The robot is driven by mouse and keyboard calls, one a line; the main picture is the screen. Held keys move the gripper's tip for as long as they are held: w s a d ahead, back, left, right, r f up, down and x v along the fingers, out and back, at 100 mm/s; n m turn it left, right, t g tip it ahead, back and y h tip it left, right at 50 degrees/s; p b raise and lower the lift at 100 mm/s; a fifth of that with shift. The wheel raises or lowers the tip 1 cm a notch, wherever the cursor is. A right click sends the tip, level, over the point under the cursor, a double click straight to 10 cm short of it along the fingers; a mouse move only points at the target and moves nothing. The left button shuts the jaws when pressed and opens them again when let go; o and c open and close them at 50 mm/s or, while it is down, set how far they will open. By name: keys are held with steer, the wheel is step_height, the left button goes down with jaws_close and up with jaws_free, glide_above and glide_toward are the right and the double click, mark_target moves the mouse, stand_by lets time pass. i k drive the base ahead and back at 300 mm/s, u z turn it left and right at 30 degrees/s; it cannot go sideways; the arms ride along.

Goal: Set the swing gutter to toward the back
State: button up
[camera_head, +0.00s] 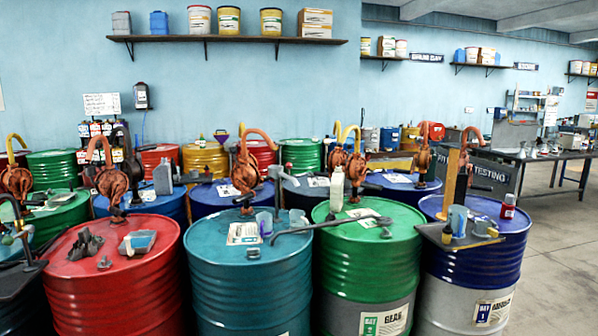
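A long grey bar (330,226) looks like the swing gutter, though I cannot be sure. It reaches from a small fitting on the green drum (365,262) leftward to the front of the teal drum (250,275), where its end bends down. It lies nearly crosswise in the picture, its left end a little nearer me. My gripper is not in view.
A white bottle (336,188) stands on the green drum behind the bar. A rust-red hand pump (246,172) rises behind the teal drum's top. A wooden post (451,182) and a small dark shelf (440,236) stand at the right. Open floor (560,260) shows at far right.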

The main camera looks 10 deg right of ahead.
mark_target(275, 171)
steer(key=u, duration=0.15)
steer(key=i, duration=0.85)
steer(key=z, duration=1.95)
steer(key=k, duration=0.1)
steer(key=u, duration=3.5)
